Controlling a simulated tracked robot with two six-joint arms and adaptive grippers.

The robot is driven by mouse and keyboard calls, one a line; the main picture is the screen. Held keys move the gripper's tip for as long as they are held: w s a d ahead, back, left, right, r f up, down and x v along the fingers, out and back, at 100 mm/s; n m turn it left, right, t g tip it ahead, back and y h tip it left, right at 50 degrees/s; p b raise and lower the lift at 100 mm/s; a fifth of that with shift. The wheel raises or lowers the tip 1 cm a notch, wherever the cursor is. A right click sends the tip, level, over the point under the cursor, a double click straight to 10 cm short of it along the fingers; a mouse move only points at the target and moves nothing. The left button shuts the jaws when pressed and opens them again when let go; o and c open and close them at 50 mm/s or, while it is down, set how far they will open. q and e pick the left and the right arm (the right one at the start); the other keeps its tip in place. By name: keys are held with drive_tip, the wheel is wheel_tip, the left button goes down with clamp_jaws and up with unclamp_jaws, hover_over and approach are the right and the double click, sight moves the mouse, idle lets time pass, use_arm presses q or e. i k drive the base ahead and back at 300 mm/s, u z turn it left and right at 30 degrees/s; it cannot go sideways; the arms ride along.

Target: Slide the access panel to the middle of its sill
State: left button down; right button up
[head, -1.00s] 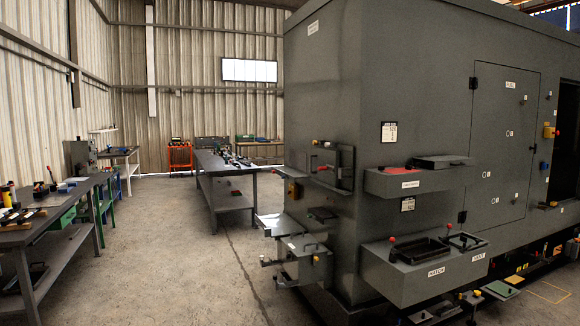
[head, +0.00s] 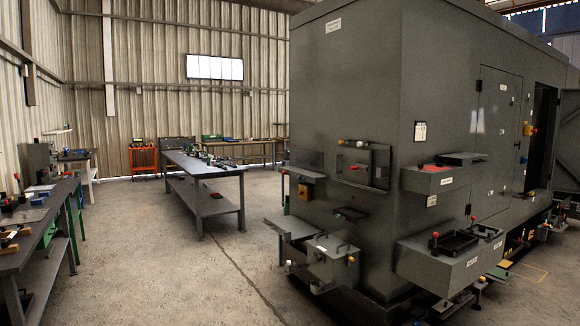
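A large grey enclosure (head: 345,100) fills the right half of the head view. On its left face a flat grey panel (head: 376,174) with a small handle sits in or against a frame, with coloured knobs beside it. This may be the access panel, but its label is too small to read and I cannot tell where it sits along a sill. Neither of my grippers is in view.
A drawer-like box (head: 333,262) and shelves jut from the enclosure's left face. Bins labelled HATCH and VENT (head: 450,265) jut from its front corner. A long bench (head: 205,163) stands behind; another (head: 40,225) is at left. Open concrete floor (head: 150,260) lies between.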

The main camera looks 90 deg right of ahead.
sight(346, 158)
drive_tip(key=u, duration=0.05)
drive_tip(key=i, duration=2.65)
drive_tip(key=z, duration=2.9)
drive_tip(key=i, duration=4.3)
